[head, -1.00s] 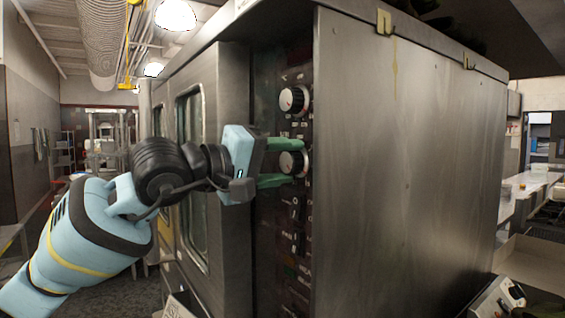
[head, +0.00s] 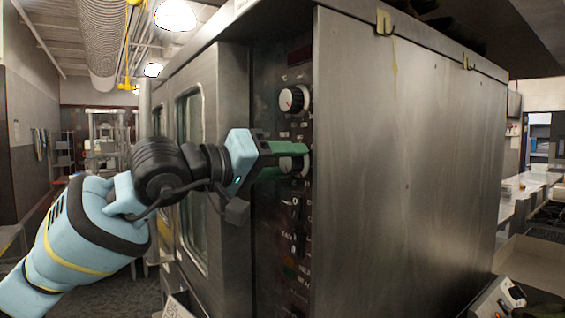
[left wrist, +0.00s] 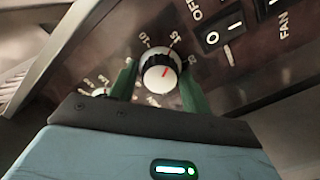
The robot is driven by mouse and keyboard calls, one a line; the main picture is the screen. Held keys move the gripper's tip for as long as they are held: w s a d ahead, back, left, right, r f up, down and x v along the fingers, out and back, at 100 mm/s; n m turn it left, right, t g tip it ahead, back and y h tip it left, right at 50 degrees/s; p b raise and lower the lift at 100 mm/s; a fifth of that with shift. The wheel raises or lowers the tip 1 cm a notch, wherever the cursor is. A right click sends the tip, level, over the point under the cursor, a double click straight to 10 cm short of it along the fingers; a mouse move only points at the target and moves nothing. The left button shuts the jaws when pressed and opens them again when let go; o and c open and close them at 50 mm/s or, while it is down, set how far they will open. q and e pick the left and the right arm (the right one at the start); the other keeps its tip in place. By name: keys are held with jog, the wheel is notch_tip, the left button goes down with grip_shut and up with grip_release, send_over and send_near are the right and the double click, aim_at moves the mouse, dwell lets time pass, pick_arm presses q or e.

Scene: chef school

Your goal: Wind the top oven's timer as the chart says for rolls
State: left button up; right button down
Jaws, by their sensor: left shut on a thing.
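The oven's control panel (head: 276,215) runs down its front edge. My left gripper (head: 295,153) is shut on the lower round timer knob (head: 286,164), one finger across its top in the head view. In the left wrist view the knob (left wrist: 158,82) sits between the two green fingers, with numbers such as 10 and 15 around it. Its red pointer line tilts up and right, roughly towards the 15 side. A second black knob with a silver face (head: 292,99) is above and apart from the gripper. The chart and my right gripper are not in view.
Rocker switches (left wrist: 222,40), one beside a FAN label, lie close to the held knob. The oven door (head: 190,170) with its window is left of the panel. The wide steel side (head: 410,170) is right of it. A counter (head: 525,190) stands far right.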

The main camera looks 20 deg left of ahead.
pick_arm(q)
jog(key=o, duration=0.8)
jog(key=shift+c, duration=0.2)
jog(key=shift+s+a, duration=0.2)
jog(key=shift+a, duration=0.05)
jog(key=b+v, duration=0.1)
jog(key=v, duration=0.6)
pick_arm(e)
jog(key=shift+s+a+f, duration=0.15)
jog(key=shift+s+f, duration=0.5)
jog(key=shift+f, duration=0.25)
pick_arm(q)
jog(key=shift+s, duration=0.15)
